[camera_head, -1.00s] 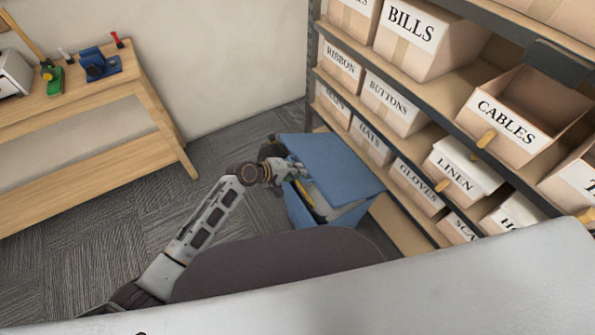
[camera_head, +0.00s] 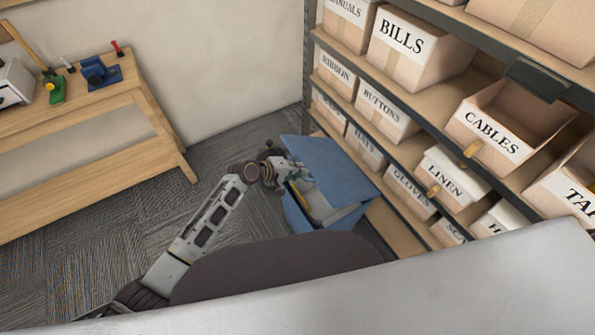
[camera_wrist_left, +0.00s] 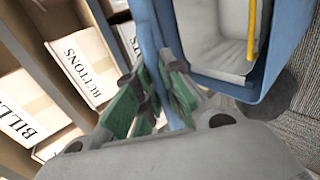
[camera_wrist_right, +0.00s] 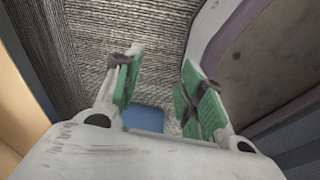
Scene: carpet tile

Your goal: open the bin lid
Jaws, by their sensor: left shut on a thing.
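The blue bin (camera_head: 296,214) stands on the carpet beside the shelf rack. Its blue lid (camera_head: 335,168) is partly raised and tilted, with a gap above the bin body. Inside, a grey-white liner and a yellow strip show; the liner also shows in the left wrist view (camera_wrist_left: 205,40). My left gripper (camera_head: 292,172) is at the lid's left edge. In the left wrist view its green-padded fingers (camera_wrist_left: 165,100) are shut on the thin blue lid edge. My right gripper (camera_wrist_right: 160,95) shows only in its wrist view, with its fingers apart and nothing held between them.
A shelf rack with labelled boxes, such as the CABLES box (camera_head: 505,125), stands close at the right of the bin. A wooden bench (camera_head: 100,100) with tools stands at the left. Carpet (camera_head: 110,225) between bench and bin is clear.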

